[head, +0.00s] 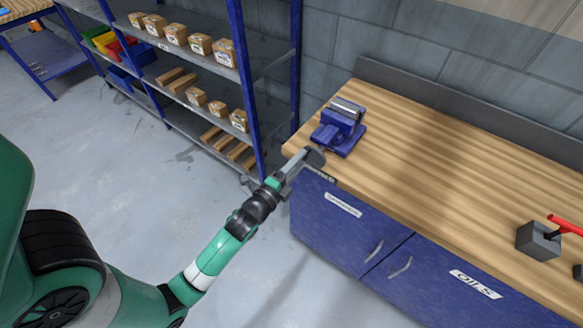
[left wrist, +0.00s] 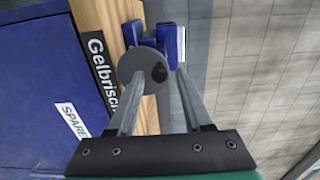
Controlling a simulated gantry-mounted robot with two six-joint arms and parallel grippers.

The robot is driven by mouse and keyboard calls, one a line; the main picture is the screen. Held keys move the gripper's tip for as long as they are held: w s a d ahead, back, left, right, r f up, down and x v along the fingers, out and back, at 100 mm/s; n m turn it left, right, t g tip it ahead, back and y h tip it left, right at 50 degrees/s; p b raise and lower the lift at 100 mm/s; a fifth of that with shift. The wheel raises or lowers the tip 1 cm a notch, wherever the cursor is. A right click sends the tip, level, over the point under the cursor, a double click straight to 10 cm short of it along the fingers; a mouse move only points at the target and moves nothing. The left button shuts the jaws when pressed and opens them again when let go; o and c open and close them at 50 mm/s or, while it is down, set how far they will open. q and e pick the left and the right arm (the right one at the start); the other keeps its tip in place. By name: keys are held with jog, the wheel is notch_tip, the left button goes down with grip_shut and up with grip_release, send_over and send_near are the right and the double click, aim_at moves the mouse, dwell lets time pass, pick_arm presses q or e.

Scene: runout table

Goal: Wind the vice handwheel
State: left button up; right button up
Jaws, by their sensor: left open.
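The blue vice (head: 338,132) with grey jaws stands on the near left corner of the wooden bench. Its grey round handwheel (head: 316,157) faces out over the bench's front edge. In the left wrist view the handwheel (left wrist: 138,66) shows face-on, with a dark knob (left wrist: 160,72) on its right side. My left gripper (head: 301,157) is at the handwheel, fingers pointing at it. In the left wrist view its open fingers (left wrist: 160,76) lie either side of the knob; contact cannot be told. The blue vice body (left wrist: 172,42) is partly hidden behind the wheel. My right gripper is out of view.
The wooden bench top (head: 430,155) is clear right of the vice, up to a grey block (head: 538,241) and a red-handled item (head: 565,225). Blue cabinet doors (head: 340,222) lie below the edge. A blue shelf rack (head: 245,80) with boxes stands left of the bench.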

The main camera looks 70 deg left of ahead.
pick_arm(q)
jog(key=m+p, duration=0.2)
jog(key=m, duration=0.4)
jog(key=m+p, duration=0.2)
jog(key=m, duration=0.4)
jog(key=shift+w+a+m+p, duration=0.15)
jog(key=shift+m+p, duration=0.25)
grip_shut()
jog(key=n, duration=0.3)
jog(key=shift+s+a+f+n, duration=0.2)
jog(key=shift+a+f+n, duration=0.1)
jog(key=shift+f, duration=0.05)
